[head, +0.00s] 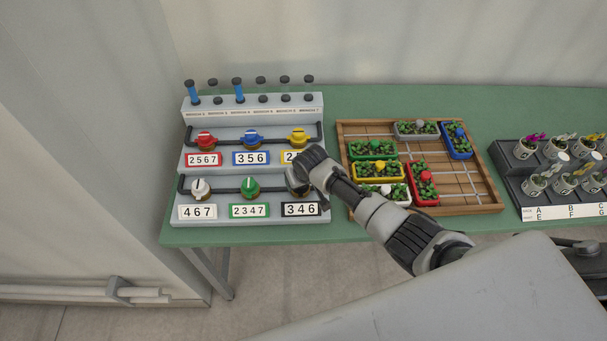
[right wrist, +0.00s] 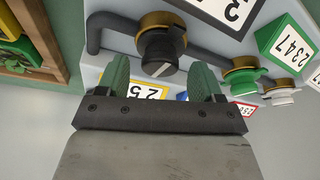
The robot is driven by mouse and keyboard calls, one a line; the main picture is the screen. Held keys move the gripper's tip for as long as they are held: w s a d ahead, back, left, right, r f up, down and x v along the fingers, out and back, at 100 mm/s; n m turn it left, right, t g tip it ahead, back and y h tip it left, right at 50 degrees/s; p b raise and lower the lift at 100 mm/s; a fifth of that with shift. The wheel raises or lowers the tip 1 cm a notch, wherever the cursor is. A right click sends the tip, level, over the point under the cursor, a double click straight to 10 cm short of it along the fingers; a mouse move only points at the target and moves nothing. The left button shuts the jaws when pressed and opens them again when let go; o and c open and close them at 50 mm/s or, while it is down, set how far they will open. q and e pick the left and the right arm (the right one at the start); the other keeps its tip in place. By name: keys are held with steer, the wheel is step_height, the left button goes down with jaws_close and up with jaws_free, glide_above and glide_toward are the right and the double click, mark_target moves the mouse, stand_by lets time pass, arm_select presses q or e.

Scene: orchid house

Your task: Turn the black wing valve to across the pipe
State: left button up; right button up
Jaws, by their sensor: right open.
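The black wing valve (right wrist: 160,55) sits on a brass body on the dark pipe in the right wrist view. It lies between and just beyond the two green fingers of my right gripper (right wrist: 160,78), which is open and holds nothing. I cannot tell whether a finger touches the valve, nor clearly how its wing lies. In the head view my right gripper (head: 298,180) reaches in from the right over the lower right valve place, above the 346 label (head: 300,209), and hides most of the black valve. My left gripper is not in view.
The grey rack (head: 255,221) also bears red (head: 205,139), blue (head: 250,137), yellow (head: 298,137), white (head: 200,187) and green (head: 250,186) valves. A wooden tray (head: 475,207) with small planters lies to its right on the green table (head: 370,97). A dark pot stand (head: 512,189) is farther right.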

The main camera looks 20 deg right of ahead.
steer(key=v, duration=1)
steer(key=shift+s, duration=0.1)
steer(key=s+a+f, duration=0.1)
steer(key=s+a, duration=0.1)
steer(key=s, duration=1.1)
steer(key=s+d+r, duration=0.2)
steer(key=s+d, duration=0.1)
steer(key=s, duration=0.5)
steer(key=s+d+r, duration=0.2)
steer(key=s, duration=0.7)
step_height(320, 180, down, 33)
steer(key=s+n+g+b, duration=0.1)
steer(key=s+g+b, duration=0.1)
steer(key=b, duration=0.4)
steer(key=s+d+f+g+b, duration=0.1)
steer(key=s+d+f+b, duration=0.2)
steer(key=s+f, duration=1.1)
step_height(320, 180, down, 3)
steer(key=shift+s+f, duration=0.15)
steer(key=shift+s, duration=0.25)
